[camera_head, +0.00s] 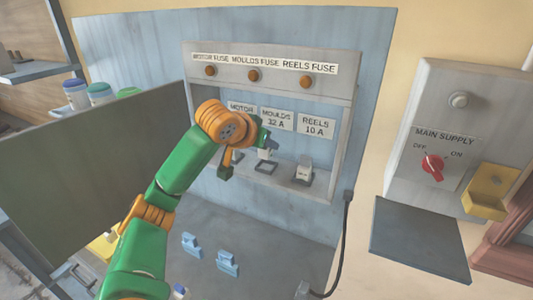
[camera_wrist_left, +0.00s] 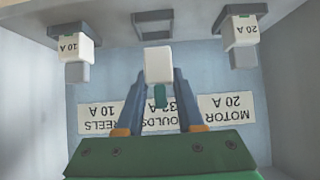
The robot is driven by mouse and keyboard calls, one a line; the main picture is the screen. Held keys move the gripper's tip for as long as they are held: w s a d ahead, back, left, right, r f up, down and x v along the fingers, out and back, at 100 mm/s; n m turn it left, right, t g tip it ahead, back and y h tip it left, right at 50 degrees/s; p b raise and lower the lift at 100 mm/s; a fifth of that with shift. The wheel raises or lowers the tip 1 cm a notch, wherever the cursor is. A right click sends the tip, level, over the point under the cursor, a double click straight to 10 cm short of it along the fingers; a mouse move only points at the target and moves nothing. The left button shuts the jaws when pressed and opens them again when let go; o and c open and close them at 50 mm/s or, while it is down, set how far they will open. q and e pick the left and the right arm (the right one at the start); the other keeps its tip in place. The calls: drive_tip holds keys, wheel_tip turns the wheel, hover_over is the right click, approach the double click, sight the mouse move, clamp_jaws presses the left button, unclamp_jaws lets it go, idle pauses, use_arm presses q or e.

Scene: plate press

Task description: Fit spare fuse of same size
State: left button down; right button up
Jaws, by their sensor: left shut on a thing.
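My left gripper (camera_head: 266,140) is inside the fuse box and shut on a white fuse (camera_wrist_left: 158,66); its fingers also show in the left wrist view (camera_wrist_left: 160,95). The held fuse is in line with the empty middle MOULDS holder (camera_wrist_left: 153,26). A small gap shows between them in the wrist view. The label under MOULDS reads 32 A; the held fuse's rating is not readable. The REELS fuse (camera_wrist_left: 76,46), marked 10 A, and the MOTOR fuse (camera_wrist_left: 241,34), marked 20 A, sit in their side holders. My right gripper is out of view.
Two blue clips (camera_head: 191,244) (camera_head: 227,263) on the grey panel below look empty. The MAIN SUPPLY switch (camera_head: 432,167) at right has its red knob turned towards OFF. The open grey door (camera_head: 95,165) stands left of my arm. A black cable (camera_head: 346,240) hangs beside the box.

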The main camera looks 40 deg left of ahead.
sight(263, 154)
use_arm(q)
drive_tip(key=f, duration=0.1)
drive_tip(key=f+b, duration=0.1)
drive_tip(key=f, duration=0.1)
drive_tip(key=shift+w+f, duration=0.2)
drive_tip(key=shift+f, duration=0.1)
drive_tip(key=shift+f, duration=0.1)
drive_tip(key=c, duration=0.5)
unclamp_jaws()
drive_tip(key=shift+s+d+r, duration=0.1)
drive_tip(key=shift+s+r, duration=0.2)
drive_tip(key=shift+r, duration=0.05)
drive_tip(key=b+v, duration=0.1)
drive_tip(key=v, duration=1)
drive_tip(key=shift+s+r, duration=0.1)
drive_tip(key=shift+s, duration=0.1)
